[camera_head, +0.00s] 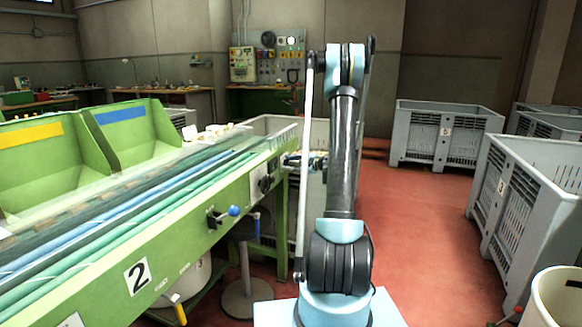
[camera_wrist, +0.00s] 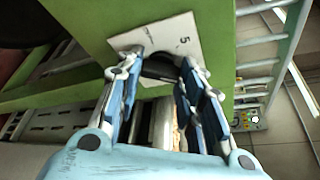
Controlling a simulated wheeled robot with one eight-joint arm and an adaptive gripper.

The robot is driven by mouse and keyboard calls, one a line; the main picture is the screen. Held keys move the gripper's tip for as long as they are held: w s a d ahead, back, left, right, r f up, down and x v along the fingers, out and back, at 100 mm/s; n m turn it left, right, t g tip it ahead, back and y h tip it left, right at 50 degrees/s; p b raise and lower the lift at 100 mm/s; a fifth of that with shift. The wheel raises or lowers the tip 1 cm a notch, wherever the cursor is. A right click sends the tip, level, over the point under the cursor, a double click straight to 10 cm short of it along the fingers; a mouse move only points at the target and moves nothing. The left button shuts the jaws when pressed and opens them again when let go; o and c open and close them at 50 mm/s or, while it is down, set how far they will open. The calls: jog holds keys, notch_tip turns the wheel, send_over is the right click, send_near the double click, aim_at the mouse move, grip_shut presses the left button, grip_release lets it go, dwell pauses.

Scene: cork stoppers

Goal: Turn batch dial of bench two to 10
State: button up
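The batch dial shows as a dark knob (camera_head: 265,184) on a white plate on the green side of bench two (camera_head: 190,220), near its far end. In the wrist view the dark knob (camera_wrist: 160,66) lies between my fingertips, with the white plate (camera_wrist: 183,32) behind it and a "5" readable on it. My gripper (camera_head: 290,160) is at the bench's far end, close to the dial. In the wrist view my gripper (camera_wrist: 162,62) has its fingers spread on either side of the knob; contact is not clear. The dial's pointer is hidden.
A blue-knobbed lever (camera_head: 233,211) sticks out of the bench side, nearer than the dial. A round-based stand (camera_head: 237,300) is below the bench. Grey crates (camera_head: 445,120) stand at the back and right. The red floor (camera_head: 420,240) right of my arm is clear.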

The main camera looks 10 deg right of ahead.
jog(key=shift+s+n, duration=0.1)
jog(key=shift+n, duration=0.2)
dwell(0.4)
jog(key=o, duration=1.1)
jog(key=shift+f, duration=0.1)
jog(key=shift+c, duration=0.2)
jog(key=v, duration=1.2)
jog(key=shift+a+f, duration=0.1)
jog(key=shift+a, duration=0.05)
